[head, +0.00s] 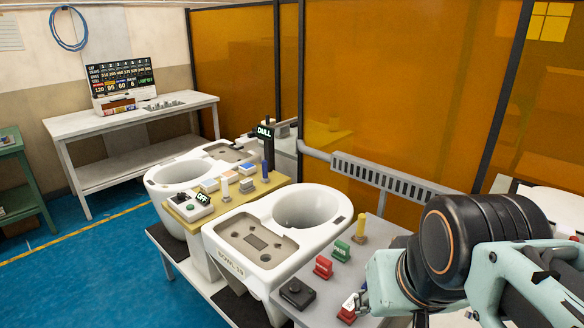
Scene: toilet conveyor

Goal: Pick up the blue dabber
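The likely blue dabber (265,170) is a small, dark blue upright piece on a round tan base. It stands near the right end of the yellow-topped work surface (203,211), between the two white toilet bowls. My gripper (363,299) is at the lower right, well to the right of the blue dabber and nearer to me. It is over the grey side table, close to a red and white block. Its fingers are small and partly hidden by my arm, so I cannot tell whether they are open.
A toilet bowl (270,221) stands between my gripper and the yellow-topped surface. The grey table (385,232) holds red and green stamps (342,250), a yellow-handled dabber (360,227) and a black box (297,293). A grey rail (385,180) and orange screens stand behind.

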